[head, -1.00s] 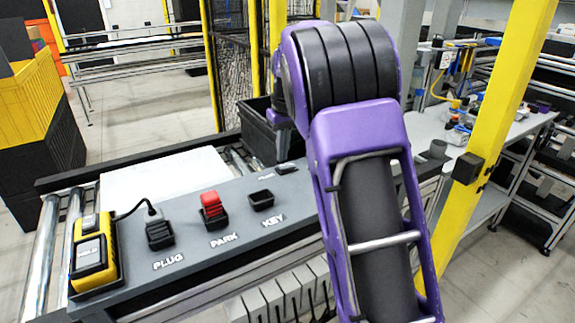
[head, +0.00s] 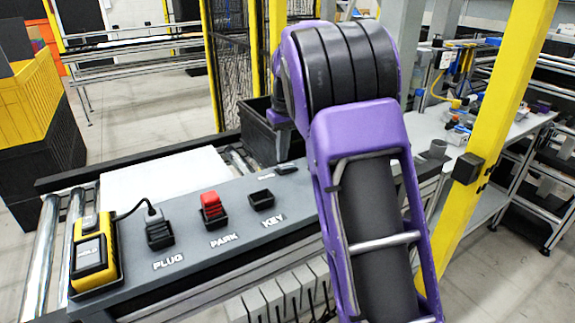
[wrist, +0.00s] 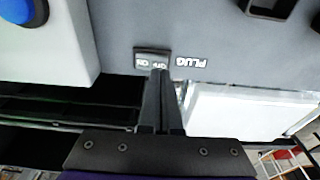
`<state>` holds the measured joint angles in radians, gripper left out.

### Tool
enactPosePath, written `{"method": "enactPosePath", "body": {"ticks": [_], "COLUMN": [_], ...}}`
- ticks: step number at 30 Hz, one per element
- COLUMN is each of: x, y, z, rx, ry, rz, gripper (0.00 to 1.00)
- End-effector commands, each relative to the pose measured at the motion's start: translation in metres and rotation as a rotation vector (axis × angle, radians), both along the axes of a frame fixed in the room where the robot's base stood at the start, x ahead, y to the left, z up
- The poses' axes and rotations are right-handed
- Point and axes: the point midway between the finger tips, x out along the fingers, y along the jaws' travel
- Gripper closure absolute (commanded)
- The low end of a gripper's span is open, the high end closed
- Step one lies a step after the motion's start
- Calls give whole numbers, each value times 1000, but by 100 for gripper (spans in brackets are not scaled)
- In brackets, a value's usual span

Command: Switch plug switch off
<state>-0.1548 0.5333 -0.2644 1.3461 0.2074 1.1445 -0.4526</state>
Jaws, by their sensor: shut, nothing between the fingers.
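The plug switch (wrist: 150,57) is a small dark rocker marked ON and OFF, set in the grey panel next to a PLUG label in the wrist view. It also shows as a small dark piece on the far side of the panel in the head view (head: 287,168). My gripper (wrist: 161,74) is shut and empty. Its black fingertips are at the switch's edge, by the OFF marking in the picture; I cannot tell whether they touch it. Which way the rocker is tilted is not clear. In the head view my purple arm hides the gripper.
A blue button (wrist: 20,10) is at the wrist view's left. A yellow post (head: 500,120) stands right of my arm.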

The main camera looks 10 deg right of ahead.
Motion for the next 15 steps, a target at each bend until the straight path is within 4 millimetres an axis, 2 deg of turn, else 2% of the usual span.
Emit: {"method": "enactPosePath", "body": {"ticks": [15], "x": [0], "y": [0], "z": [-5], "rx": [0], "ry": [0], "rz": [0], "gripper": [100]}}
